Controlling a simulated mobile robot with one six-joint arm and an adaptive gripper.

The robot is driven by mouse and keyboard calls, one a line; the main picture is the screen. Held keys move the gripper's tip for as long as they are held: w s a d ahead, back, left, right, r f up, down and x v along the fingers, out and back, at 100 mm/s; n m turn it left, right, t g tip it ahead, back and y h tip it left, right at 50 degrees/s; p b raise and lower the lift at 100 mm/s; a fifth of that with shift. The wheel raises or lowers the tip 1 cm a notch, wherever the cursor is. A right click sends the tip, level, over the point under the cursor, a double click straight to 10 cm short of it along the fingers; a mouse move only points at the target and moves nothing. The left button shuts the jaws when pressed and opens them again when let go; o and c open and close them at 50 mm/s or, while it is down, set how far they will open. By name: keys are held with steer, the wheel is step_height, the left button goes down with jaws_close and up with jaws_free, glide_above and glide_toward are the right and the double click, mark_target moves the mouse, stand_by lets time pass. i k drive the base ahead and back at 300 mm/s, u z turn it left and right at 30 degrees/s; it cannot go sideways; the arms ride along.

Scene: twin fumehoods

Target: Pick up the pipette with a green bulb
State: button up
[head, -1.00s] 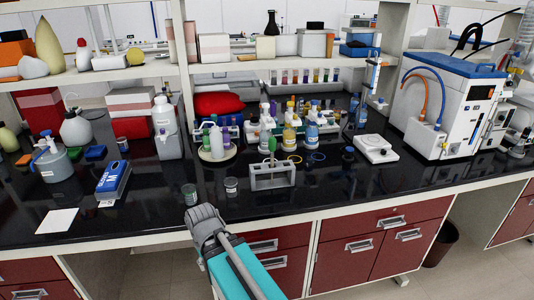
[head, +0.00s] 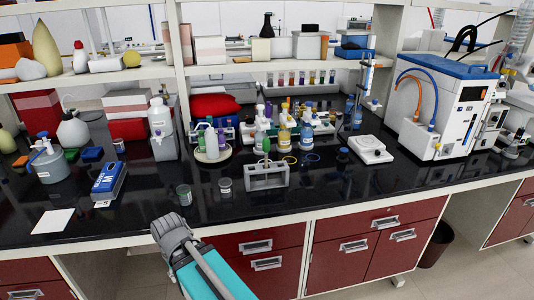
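The pipette's green bulb (head: 266,145) shows in the head view, sticking up from a grey rack (head: 267,182) near the front of the black bench, right of the middle of the bench's left part. The pipette stands upright in the rack; its lower part is hidden or too small to make out. A grey and teal part of my arm shows at the bottom, in front of the bench edge, left of and below the rack and well apart from it. No gripper fingers can be made out.
Two small beakers (head: 184,195) (head: 225,186) stand left of the rack. A round stand with bottles (head: 228,155) and a bottle rack lie behind it. A white hotplate (head: 371,150) is to the right. A shelf (head: 90,78) runs above. The bench front right of the rack is clear.

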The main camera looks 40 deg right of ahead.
mark_target(266, 142)
steer(key=z, duration=0.05)
steer(key=k, duration=1.05)
steer(key=z, duration=0.45)
steer(key=i, duration=0.95)
steer(key=u, duration=0.05)
